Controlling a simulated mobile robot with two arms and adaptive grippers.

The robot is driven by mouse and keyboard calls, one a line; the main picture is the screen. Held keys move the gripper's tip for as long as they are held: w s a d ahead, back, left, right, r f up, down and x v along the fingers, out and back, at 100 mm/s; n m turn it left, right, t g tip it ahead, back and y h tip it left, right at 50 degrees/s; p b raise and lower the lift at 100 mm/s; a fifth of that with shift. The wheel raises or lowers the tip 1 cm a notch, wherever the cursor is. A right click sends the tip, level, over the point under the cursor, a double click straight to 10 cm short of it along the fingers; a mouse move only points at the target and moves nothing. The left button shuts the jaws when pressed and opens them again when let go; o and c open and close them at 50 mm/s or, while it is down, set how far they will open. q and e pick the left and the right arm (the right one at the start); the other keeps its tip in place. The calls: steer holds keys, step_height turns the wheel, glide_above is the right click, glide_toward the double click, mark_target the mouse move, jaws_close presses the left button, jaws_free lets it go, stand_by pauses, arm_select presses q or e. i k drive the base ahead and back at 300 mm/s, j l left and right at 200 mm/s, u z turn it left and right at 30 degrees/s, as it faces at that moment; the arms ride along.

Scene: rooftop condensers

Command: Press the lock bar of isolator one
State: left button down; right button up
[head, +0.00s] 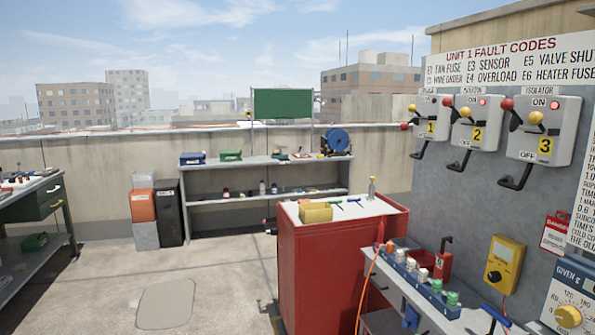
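Isolator one (432,118) is the leftmost of three grey boxes on the grey panel at the right, with a yellow label "1". A red ball knob (405,126) and a yellow knob (412,108) stick out at its left side. A black bent bar (418,151) hangs below it; I cannot tell which part is the lock bar. Neither of my grippers is in view.
A red cabinet (325,262) stands left of the panel, with a yellow box (315,212) on top. A bench (405,291) with coloured bottles runs under the panel. A yellow meter (504,263) hangs on the panel. Open floor (110,285) lies at the left.

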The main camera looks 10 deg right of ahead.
mark_target(412, 108)
steer(key=i+z, duration=0.15)
steer(key=i, duration=0.3)
steer(key=i+j+z, duration=0.1)
steer(key=i, duration=0.35)
steer(key=i+j+z, duration=0.15)
steer(key=i, duration=0.3)
steer(key=i+j+z, duration=0.2)
steer(key=i+z, duration=0.25)
steer(key=i+j+z, duration=0.2)
steer(key=j+z, duration=0.25)
steer(key=i+j+z, duration=0.3)
steer(key=z, duration=0.2)
steer(key=i+j+z, duration=0.15)
steer(key=j+z, duration=0.3)
steer(key=j, duration=0.1)
